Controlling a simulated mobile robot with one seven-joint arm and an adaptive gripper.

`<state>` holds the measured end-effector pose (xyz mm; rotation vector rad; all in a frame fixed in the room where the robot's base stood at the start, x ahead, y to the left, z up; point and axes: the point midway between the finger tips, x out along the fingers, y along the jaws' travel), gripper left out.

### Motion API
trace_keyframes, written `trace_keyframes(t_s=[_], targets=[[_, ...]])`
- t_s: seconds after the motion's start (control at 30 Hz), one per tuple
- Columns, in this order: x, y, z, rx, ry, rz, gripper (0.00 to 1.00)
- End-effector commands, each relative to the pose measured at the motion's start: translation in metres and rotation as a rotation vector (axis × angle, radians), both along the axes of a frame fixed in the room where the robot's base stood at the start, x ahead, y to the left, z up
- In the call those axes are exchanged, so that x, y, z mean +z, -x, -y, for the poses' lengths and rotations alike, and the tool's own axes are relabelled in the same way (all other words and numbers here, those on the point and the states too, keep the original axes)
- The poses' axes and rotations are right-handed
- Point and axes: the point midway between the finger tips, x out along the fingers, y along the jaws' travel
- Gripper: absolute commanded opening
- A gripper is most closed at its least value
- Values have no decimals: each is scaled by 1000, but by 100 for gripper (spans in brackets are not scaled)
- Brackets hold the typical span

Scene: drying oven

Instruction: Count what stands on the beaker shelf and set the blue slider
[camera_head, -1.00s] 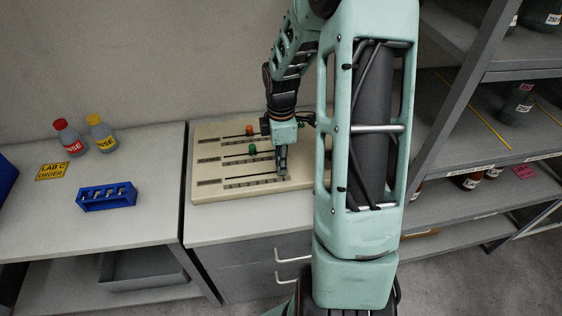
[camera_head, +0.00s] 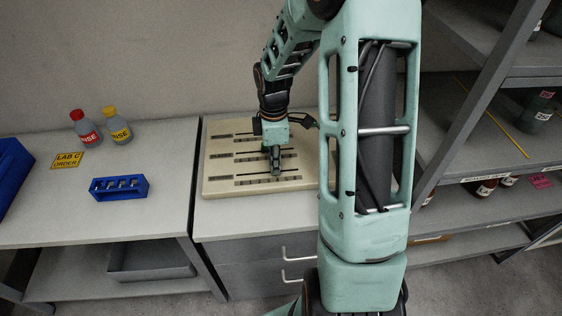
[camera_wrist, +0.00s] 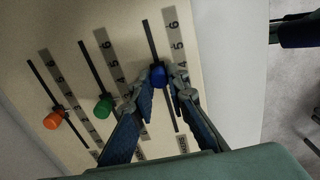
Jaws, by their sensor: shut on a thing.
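The cream slider board (camera_head: 212,180) lies on the counter and has three slots with printed number scales. In the wrist view, the blue slider knob (camera_wrist: 158,75) sits in the rightmost slot, and my gripper (camera_wrist: 157,85) is shut on it. The exact scale mark beside it is partly hidden by a finger. The green knob (camera_wrist: 103,107) and orange knob (camera_wrist: 53,119) stand in the other two slots, apart from the fingers. In the head view my gripper (camera_head: 276,170) is over the board's front slot. No beaker shelf is readable by name.
A grey rack (camera_head: 500,75) at right holds a dark green bottle (camera_head: 540,110) and several brown bottles (camera_head: 487,188); my arm blocks part of it. On the left bench are a blue holder (camera_head: 120,187), a yellow sign (camera_head: 67,160), a red-capped bottle (camera_head: 86,130) and a yellow-capped bottle (camera_head: 117,127).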

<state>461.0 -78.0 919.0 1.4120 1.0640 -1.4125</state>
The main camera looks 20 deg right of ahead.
Motion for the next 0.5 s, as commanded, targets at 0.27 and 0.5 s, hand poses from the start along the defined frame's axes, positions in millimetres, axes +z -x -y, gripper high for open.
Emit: trace_keyframes(t_s=[0.27,0.5], targets=[[0,0,0,0,0,1,31],[0,0,0,0,0,0,33]])
